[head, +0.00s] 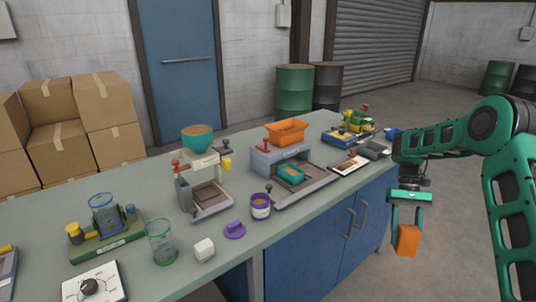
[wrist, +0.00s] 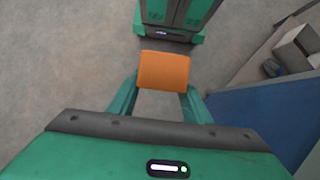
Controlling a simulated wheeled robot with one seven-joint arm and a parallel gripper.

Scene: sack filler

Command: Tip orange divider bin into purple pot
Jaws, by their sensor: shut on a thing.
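My gripper (head: 408,226) is shut on an orange box-shaped bin (head: 407,241), which hangs below the fingers beyond the bench's right front edge, over the floor. In the wrist view the orange bin (wrist: 163,71) sits between the two green fingers; only plain orange faces show, so its inside and any divider are hidden. The purple pot (head: 260,207) stands upright on the bench near the front edge, with a white label and brown material inside. It is well to the left of my gripper and apart from it. A purple lid (head: 235,230) lies beside it.
Behind the pot stands a grey machine (head: 265,160) with an orange hopper (head: 286,131) and a teal tray (head: 291,173). A cream machine (head: 203,190) with a teal bowl (head: 197,138) is to the left. A white mug (head: 204,249) and green glass (head: 161,242) are nearby.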

